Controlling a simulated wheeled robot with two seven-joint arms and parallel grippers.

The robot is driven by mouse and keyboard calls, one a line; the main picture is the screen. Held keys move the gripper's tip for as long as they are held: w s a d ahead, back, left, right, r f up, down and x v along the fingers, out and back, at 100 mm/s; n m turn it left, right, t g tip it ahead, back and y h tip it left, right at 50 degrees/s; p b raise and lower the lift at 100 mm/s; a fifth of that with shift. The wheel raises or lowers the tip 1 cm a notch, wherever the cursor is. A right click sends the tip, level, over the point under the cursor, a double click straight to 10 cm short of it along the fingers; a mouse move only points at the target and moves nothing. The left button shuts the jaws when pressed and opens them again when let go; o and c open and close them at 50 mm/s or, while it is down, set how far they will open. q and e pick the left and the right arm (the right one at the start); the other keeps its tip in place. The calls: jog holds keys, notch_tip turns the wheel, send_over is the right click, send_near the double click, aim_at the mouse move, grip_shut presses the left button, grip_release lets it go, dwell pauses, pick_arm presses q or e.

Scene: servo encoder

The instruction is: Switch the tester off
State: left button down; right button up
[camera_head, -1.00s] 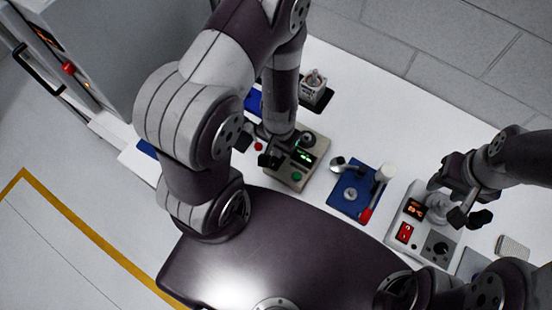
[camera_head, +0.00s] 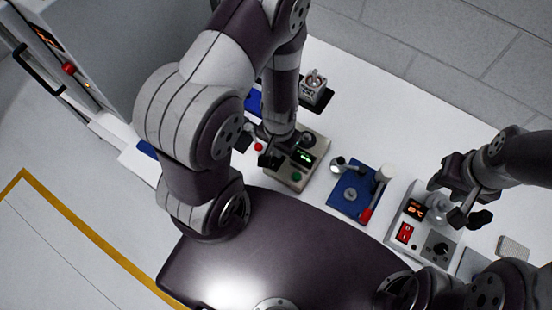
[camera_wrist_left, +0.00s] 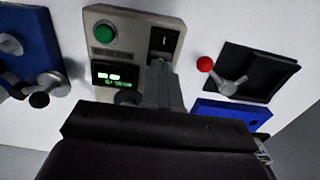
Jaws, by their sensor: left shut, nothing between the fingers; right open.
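The tester is a beige box (camera_head: 312,167) with a lit green display (camera_head: 303,156) and a green button (camera_head: 297,177). It also shows in the left wrist view (camera_wrist_left: 136,38), where a black switch (camera_wrist_left: 164,40) sits beside the green button. My left gripper (camera_head: 266,158) is over the tester. In the left wrist view its closed fingertips (camera_wrist_left: 158,66) are at the near end of the switch; I cannot tell whether they touch it. My right gripper (camera_head: 458,204) is open, far to the right, near a grey round part (camera_head: 438,208) on another device.
A blue fixture (camera_head: 348,198) with a red-tipped lever stands right of the tester. Further right is a grey device (camera_head: 423,242) with a red switch and orange display. A metal part (camera_head: 313,87) stands behind. A red-knobbed lever (camera_wrist_left: 206,65) is beside the tester.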

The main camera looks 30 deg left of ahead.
pick_arm(q)
jog(key=shift+f+b, duration=0.85)
jog(key=shift+f, duration=0.05)
dwell(0.8)
jog(key=shift+r, duration=0.1)
notch_tip(320, 180, up, 7)
jog(key=p, duration=0.7)
jog(key=shift+s, duration=0.1)
